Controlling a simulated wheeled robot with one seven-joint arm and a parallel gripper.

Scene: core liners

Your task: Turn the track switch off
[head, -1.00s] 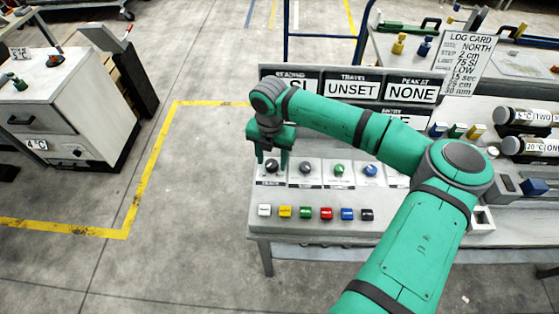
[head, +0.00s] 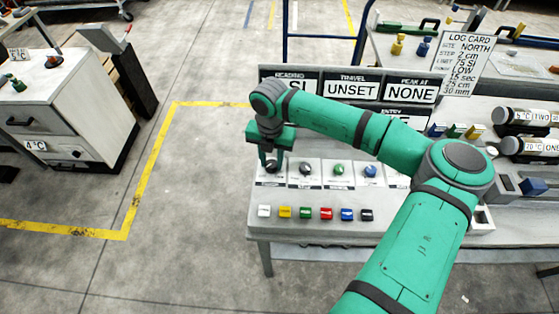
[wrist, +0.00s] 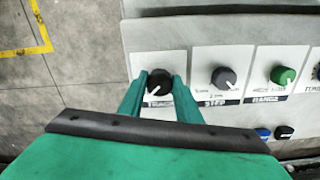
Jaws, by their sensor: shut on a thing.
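The track switch is a round black knob (wrist: 159,81) on a white plate labelled TRACK, at the left end of the console's row of knobs. In the head view the knob (head: 271,166) shows below my gripper. My gripper (head: 272,163) points down over it. In the wrist view my gripper's two green fingers (wrist: 158,88) stand one on each side of the knob, shut on it. A pale pointer mark shows on the knob. The lettering around it is partly hidden by the fingers.
A black STEP knob (wrist: 223,78) is just to the right, then a green RANGE knob (wrist: 283,75) and a blue knob (head: 370,171). Several coloured buttons (head: 305,212) line the console's front. Display boards (head: 350,88) stand behind. Open floor lies left.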

